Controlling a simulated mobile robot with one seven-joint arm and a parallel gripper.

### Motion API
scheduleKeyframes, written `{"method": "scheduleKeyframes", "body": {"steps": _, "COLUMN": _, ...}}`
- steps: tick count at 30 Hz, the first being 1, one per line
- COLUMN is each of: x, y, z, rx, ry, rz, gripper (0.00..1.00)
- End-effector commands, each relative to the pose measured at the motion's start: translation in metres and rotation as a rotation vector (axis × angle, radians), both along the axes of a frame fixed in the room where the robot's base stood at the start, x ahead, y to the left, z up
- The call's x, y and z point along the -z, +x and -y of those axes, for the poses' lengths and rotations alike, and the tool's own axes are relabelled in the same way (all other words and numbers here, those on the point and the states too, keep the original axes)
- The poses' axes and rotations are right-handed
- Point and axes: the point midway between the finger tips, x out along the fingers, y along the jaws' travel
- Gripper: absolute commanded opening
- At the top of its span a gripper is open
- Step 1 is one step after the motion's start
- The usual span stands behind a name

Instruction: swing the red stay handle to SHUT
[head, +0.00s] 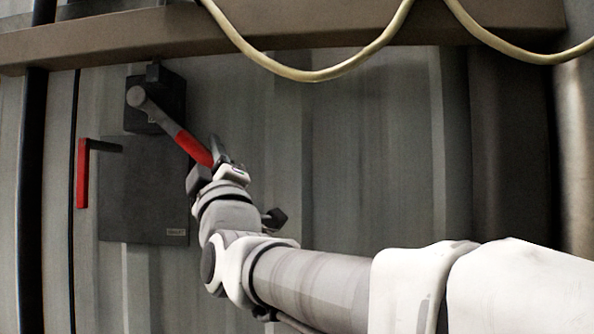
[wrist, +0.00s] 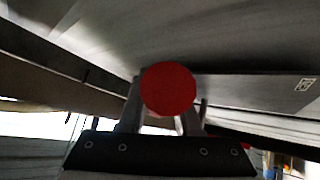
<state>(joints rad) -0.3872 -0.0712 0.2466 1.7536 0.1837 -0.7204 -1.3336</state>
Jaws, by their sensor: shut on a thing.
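The red stay handle (head: 193,147) is a grey lever with a red grip, set on a round pivot on a dark box (head: 171,90) on the corrugated wall. It slants down and to the right from the pivot. My gripper (head: 213,165) is shut on the lower end of the red grip. In the wrist view the grip's round red end (wrist: 168,89) sits between the two fingers of my gripper (wrist: 160,112). No SHUT marking can be read in either view.
A dark panel (head: 140,215) with a small label lies below the box. A second red handle (head: 82,173) on a grey bracket hangs at its left. A brown beam (head: 270,22) crosses above, with a pale cable (head: 310,75) drooping from it.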

Motion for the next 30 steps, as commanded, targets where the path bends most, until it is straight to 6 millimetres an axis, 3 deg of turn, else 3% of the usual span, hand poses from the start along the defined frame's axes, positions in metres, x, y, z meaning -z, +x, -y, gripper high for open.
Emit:
{"method": "scheduleKeyframes", "body": {"steps": 1, "x": 0.013, "y": 0.001, "z": -0.004, "rx": -0.003, "ry": 0.024, "rz": -0.003, "gripper": 0.0}}
{"method": "scheduleKeyframes", "body": {"steps": 8, "x": 0.027, "y": 0.003, "z": -0.018, "rx": -0.003, "ry": 0.158, "rz": 0.005, "gripper": 0.0}}
{"method": "scheduleKeyframes", "body": {"steps": 16, "x": 0.046, "y": 0.005, "z": -0.049, "rx": -0.006, "ry": 0.39, "rz": 0.019, "gripper": 0.0}}
{"method": "scheduleKeyframes", "body": {"steps": 30, "x": 0.055, "y": 0.008, "z": -0.098, "rx": -0.003, "ry": 0.751, "rz": 0.052, "gripper": 0.0}}
